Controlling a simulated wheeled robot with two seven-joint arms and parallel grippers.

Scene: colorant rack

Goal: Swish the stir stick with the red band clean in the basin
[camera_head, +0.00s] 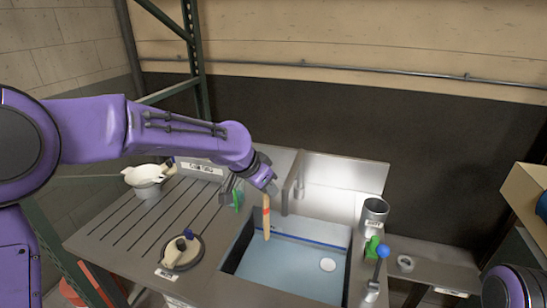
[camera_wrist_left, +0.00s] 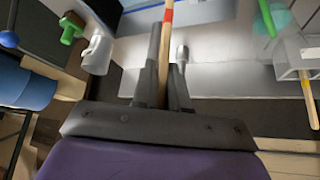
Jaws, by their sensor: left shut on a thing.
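My left gripper (camera_head: 266,190) is shut on a wooden stir stick (camera_head: 266,228) with a red band (camera_head: 266,212). The stick hangs about upright, low end down, over the back left of the basin (camera_head: 290,265), which holds pale blue water. I cannot tell whether its tip touches the water. In the left wrist view the stick (camera_wrist_left: 164,55) sits between the fingers of the gripper (camera_wrist_left: 165,75), and its red band (camera_wrist_left: 168,15) shows beyond the fingertips. My right gripper is not in view.
A metal tap (camera_head: 299,187) stands behind the basin.

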